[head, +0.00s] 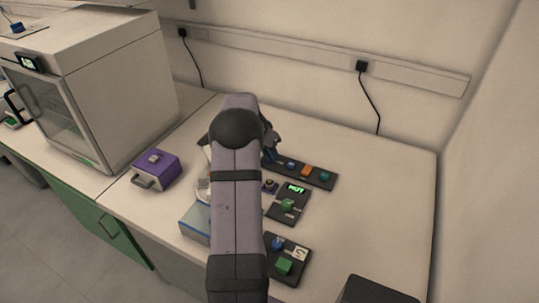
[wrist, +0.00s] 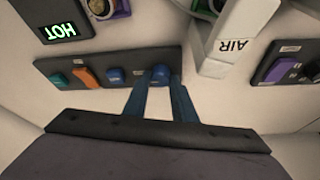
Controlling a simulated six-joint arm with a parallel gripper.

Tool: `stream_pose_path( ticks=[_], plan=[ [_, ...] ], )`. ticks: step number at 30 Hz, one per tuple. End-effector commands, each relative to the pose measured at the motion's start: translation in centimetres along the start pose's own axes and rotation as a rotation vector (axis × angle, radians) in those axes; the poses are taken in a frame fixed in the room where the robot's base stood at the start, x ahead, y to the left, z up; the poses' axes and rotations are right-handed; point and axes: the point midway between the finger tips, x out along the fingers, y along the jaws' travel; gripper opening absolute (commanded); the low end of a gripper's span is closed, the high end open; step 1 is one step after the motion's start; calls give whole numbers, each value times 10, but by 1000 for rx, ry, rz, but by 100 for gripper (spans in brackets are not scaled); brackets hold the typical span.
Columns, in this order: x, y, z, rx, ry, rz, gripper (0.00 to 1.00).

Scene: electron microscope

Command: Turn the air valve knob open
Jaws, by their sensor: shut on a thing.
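A dark control panel (wrist: 105,72) carries a row of coloured controls. At its end in the wrist view is a round blue knob (wrist: 161,72). It lies nearest the white part marked AIR (wrist: 236,45); I take it as the air valve knob, though its own label is not readable. My gripper (wrist: 161,83) has its two blue fingers on either side of this knob and is shut on it. In the head view the panel (head: 318,178) runs right from my gripper (head: 269,156), and my arm hides much of that area, including the gripped knob.
A teal control (wrist: 58,79), an orange switch (wrist: 88,77) and another blue knob (wrist: 114,74) share the panel. A HOT display (wrist: 61,31) is nearby. In the head view a purple box (head: 158,168) stands left of my arm. The bench's right side is largely clear.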

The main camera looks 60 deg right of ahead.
Motion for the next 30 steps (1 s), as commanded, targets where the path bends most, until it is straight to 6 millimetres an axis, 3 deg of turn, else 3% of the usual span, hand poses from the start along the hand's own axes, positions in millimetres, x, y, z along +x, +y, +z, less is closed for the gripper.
stream_pose_path(
  ticks=[11, 12, 14, 24, 30],
  plan=[
    [0, 0, 0, 4, -1, 1, 2],
    [0, 0, 0, 4, -1, 1, 34],
    [0, 0, 0, 3, -1, 1, 43],
    [-2, 0, 0, 3, 0, 0, 43],
    [-20, -1, 0, 2, 1, -1, 43]
  ],
)
